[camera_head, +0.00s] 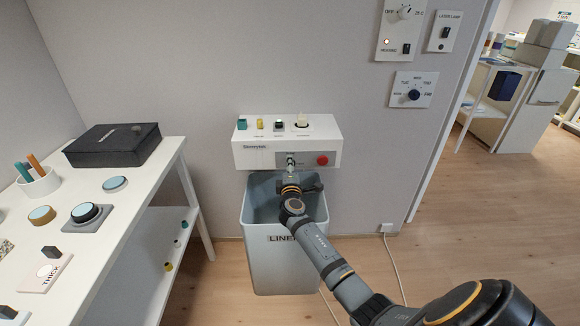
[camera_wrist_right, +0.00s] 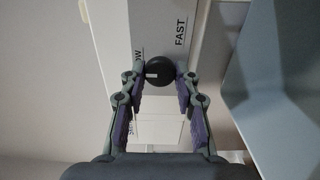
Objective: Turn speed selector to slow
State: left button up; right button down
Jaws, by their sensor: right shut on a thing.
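The speed selector is a round dark knob (camera_wrist_right: 160,71) in the right wrist view, with a short white mark toward its left side. A "FAST" label stands up and to its right, and a partly hidden label ending in "OW" stands to its left. My right gripper (camera_wrist_right: 160,75) is shut on the knob, one finger on each side. In the head view my right gripper (camera_head: 291,164) reaches the front of the white control box (camera_head: 245,154) and hides most of the knob. My left gripper is not in view.
A red button (camera_head: 322,160) is right of the gripper on the same box. Several small colored controls stand on the box top. A grey bin (camera_head: 262,215) labeled "LINEN" is below. A white table (camera_head: 125,212) stands at left. Wall panels (camera_head: 412,90) are at upper right.

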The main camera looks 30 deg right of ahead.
jog(key=shift+f, duration=0.1)
jog(key=c, duration=1)
grip_release()
jog(key=v, duration=1.2)
